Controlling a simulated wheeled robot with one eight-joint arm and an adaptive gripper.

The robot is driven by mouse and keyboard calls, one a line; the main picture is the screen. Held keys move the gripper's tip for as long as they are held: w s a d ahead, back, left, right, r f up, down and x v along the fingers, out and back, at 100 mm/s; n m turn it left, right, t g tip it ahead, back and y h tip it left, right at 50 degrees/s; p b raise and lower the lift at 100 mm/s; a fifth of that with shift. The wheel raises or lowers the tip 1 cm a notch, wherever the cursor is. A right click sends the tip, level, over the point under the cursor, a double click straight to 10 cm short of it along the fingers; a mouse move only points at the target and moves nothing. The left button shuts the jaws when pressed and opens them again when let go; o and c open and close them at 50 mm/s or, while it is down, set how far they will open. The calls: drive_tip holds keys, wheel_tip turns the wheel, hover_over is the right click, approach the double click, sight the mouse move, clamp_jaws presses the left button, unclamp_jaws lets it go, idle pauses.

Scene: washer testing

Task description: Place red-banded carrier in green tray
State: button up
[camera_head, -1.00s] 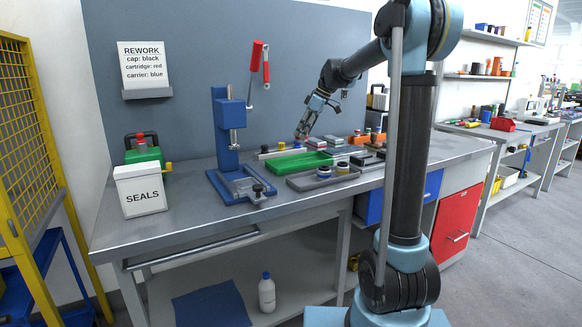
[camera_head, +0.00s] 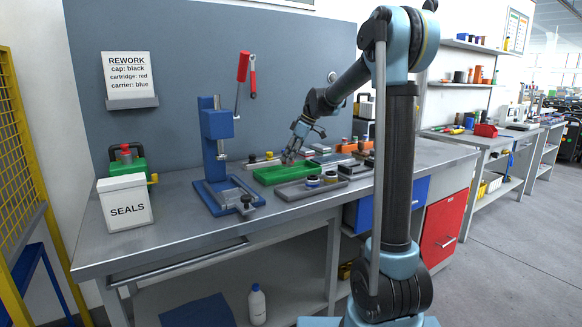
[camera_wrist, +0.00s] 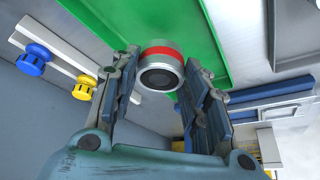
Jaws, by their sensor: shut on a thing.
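The red-banded carrier (camera_wrist: 160,70), a short grey cylinder with a red band and a dark round end, shows in the wrist view. My gripper (camera_head: 288,158) is shut on it, with the carrier between its two fingertips. The green tray (camera_head: 266,177) lies on the bench in the head view, and my fingertips are over its far part. In the wrist view the green tray (camera_wrist: 205,45) shows behind the carrier. I cannot tell whether the carrier touches the tray floor. In the head view the carrier is too small to make out clearly.
A grey tray (camera_head: 290,193) holding small round parts stands in front of the green tray. A blue press (camera_head: 215,145) stands to the left. A light rack with blue (camera_wrist: 33,60) and yellow (camera_wrist: 84,88) knobs lies beside the tray. Several small blocks and bins lie to the right.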

drive_tip(key=shift+f, duration=1.85)
drive_tip(key=o, duration=1.1)
drive_tip(key=shift+o, duration=0.2)
drive_tip(key=w+v, duration=0.1)
drive_tip(key=v, duration=1.1)
drive_tip(key=s+d+f+m+h, duration=0.15)
drive_tip(key=s+d+m, duration=0.35)
drive_tip(key=s, duration=0.7)
drive_tip(key=s+d+f+m+h, duration=0.1)
drive_tip(key=s+d+f+m, duration=0.2)
drive_tip(key=s+f, duration=0.4)
drive_tip(key=s+d+f+m+t+h, duration=0.1)
drive_tip(key=s+d+f+m, duration=0.3)
drive_tip(key=s, duration=0.8)
drive_tip(key=s+d+f+m+h, duration=0.1)
drive_tip(key=s+d+f+m, duration=0.2)
drive_tip(key=s+d+f, duration=0.3)
drive_tip(key=s+f, duration=0.4)
drive_tip(key=f, duration=0.2)
drive_tip(key=shift+d+m+t+h, duration=0.3)
drive_tip(key=shift+h, duration=0.05)
